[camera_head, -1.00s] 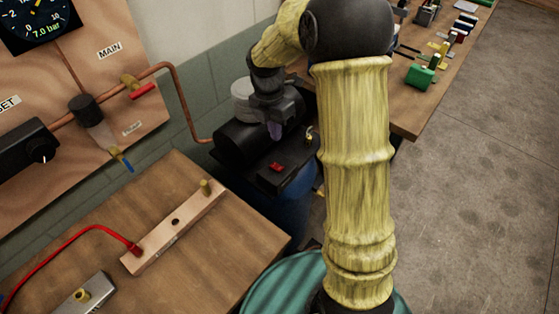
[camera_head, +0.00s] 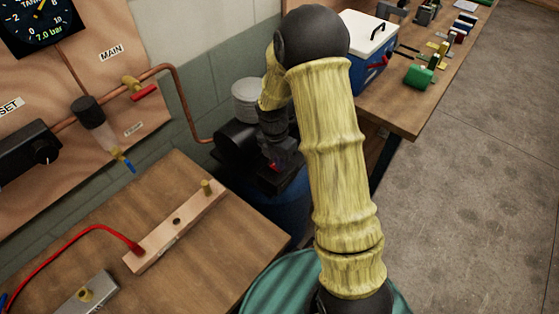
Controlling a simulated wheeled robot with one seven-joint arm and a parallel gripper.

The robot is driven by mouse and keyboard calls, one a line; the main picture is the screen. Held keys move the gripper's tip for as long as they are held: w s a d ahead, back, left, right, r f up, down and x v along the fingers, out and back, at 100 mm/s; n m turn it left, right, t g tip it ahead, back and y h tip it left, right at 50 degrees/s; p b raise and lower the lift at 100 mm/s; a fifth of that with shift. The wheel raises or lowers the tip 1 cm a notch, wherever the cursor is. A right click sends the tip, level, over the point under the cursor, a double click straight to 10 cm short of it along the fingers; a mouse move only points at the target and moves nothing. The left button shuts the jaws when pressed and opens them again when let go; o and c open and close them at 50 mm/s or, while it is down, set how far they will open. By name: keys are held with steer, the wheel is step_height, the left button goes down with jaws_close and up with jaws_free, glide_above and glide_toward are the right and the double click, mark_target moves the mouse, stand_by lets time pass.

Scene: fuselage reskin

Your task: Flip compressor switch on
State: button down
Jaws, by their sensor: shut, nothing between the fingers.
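The compressor (camera_head: 233,142) is a black unit with a pale ribbed cylinder on top. It sits on a dark blue tank (camera_head: 285,207) between the wall and the benches. Its red switch (camera_head: 274,167) shows only in small part on the black top plate, at the tip of my gripper. My gripper (camera_head: 279,158) points down over the plate and is shut and empty. It is at or just above the switch; I cannot tell whether they touch. The gripper partly hides the switch, so its position is unclear.
A wooden panel at left carries a gauge (camera_head: 40,20) reading 7.0 bar, a copper pipe (camera_head: 178,85) and valves. The front bench (camera_head: 190,270) holds a drilled bar and red hose. The right bench (camera_head: 400,110) holds a blue cooler (camera_head: 370,75) and several small parts.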

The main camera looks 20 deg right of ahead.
steer(key=shift+s+d+f, duration=0.1)
steer(key=shift+f, duration=0.05)
stand_by(0.4)
steer(key=shift+w+a+r+p, duration=0.25)
steer(key=shift+w+a+p, duration=0.3)
steer(key=shift+w, duration=0.15)
steer(key=shift+r, duration=0.1)
